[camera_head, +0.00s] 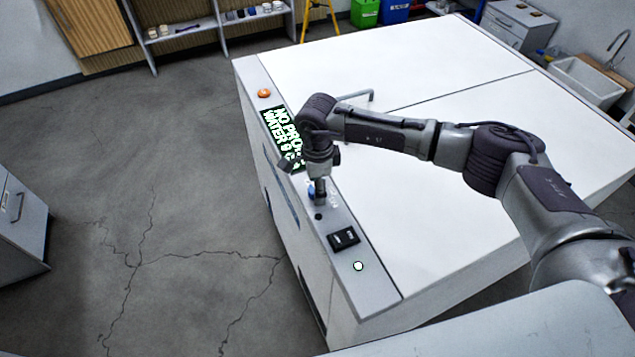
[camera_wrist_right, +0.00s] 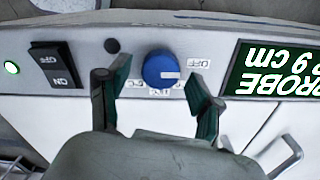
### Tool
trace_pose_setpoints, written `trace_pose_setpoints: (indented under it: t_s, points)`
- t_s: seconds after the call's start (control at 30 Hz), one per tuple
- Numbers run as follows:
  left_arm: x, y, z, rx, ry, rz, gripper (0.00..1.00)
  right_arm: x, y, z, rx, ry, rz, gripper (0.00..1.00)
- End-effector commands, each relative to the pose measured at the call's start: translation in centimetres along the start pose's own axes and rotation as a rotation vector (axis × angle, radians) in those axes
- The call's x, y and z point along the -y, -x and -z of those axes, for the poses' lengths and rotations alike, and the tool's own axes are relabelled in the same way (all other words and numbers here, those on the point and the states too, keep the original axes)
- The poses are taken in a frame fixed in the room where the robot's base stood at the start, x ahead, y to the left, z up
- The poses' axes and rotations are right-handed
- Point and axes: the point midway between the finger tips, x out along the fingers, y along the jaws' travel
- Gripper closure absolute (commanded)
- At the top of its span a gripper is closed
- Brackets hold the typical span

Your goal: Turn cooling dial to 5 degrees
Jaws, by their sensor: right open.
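The blue cooling dial (camera_wrist_right: 161,68) is on the light control panel, with a white mark pointing right in the wrist view. An upside-down OFF label shows at its upper right; the other labels around it are too small to read. My right gripper (camera_wrist_right: 157,77) is open, one finger on each side of the dial, with gaps showing at both sides. In the head view my right gripper (camera_head: 319,188) hangs over the panel, and the dial (camera_head: 311,191) is partly hidden beside its fingers. My left gripper is not in view.
The green-lettered display (camera_head: 283,135) reads partly "NO PRO…" and "WATER 9 c…". An orange button (camera_head: 264,93), a black rocker switch (camera_head: 343,238) and a lit green lamp (camera_head: 358,266) share the panel. A handle (camera_head: 371,97) rises from the wide white lid (camera_head: 340,60).

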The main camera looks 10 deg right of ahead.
Motion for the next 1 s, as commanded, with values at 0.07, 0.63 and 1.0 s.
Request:
trace_pose_setpoints:
  t_s: [0.07, 0.63, 1.0]
  points:
    - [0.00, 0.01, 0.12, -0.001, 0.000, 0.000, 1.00, -0.01, -0.13, -0.01, 0.000, 0.000, 0.000, 0.35]
    - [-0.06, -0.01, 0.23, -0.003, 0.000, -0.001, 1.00, -0.01, -0.08, -0.02, 0.000, 0.000, 0.000, 0.95]
    - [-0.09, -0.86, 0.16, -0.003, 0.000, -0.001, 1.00, -0.01, -0.23, -0.02, 0.000, -0.077, 0.000, 0.95]
